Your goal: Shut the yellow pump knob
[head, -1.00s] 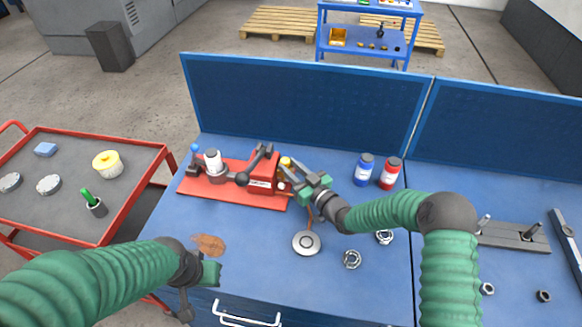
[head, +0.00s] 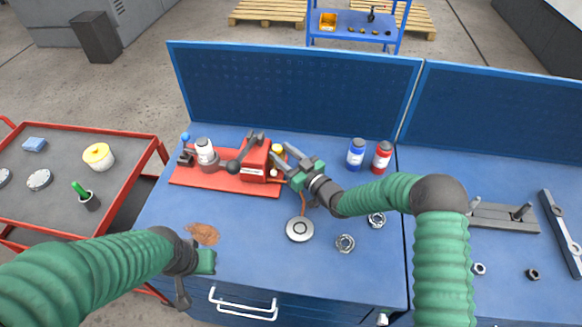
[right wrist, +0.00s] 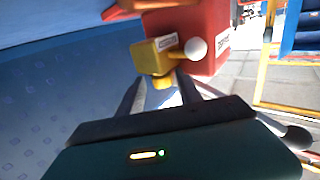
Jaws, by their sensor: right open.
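The red pump (head: 254,160) stands on a red base plate (head: 215,182) at the back of the blue bench. Its yellow knob (head: 278,150) is on the right side, partly hidden by my right gripper (head: 284,162). In the right wrist view the yellow knob (right wrist: 152,57) is a labelled block with a white ball (right wrist: 196,48) on a short stem, against the red pump body (right wrist: 190,22). My open right gripper's fingers reach toward the knob from either side; contact is unclear. My left gripper (head: 184,292) hangs over the bench's front left edge, its jaw opening unclear.
A white-capped jar (head: 205,152) and a black lever (head: 243,155) stand left of the pump. Blue (head: 356,154) and red (head: 381,157) bottles stand right of my right gripper. A round disc (head: 299,229) and loose rings lie in front. A blue panel (head: 290,95) rises behind.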

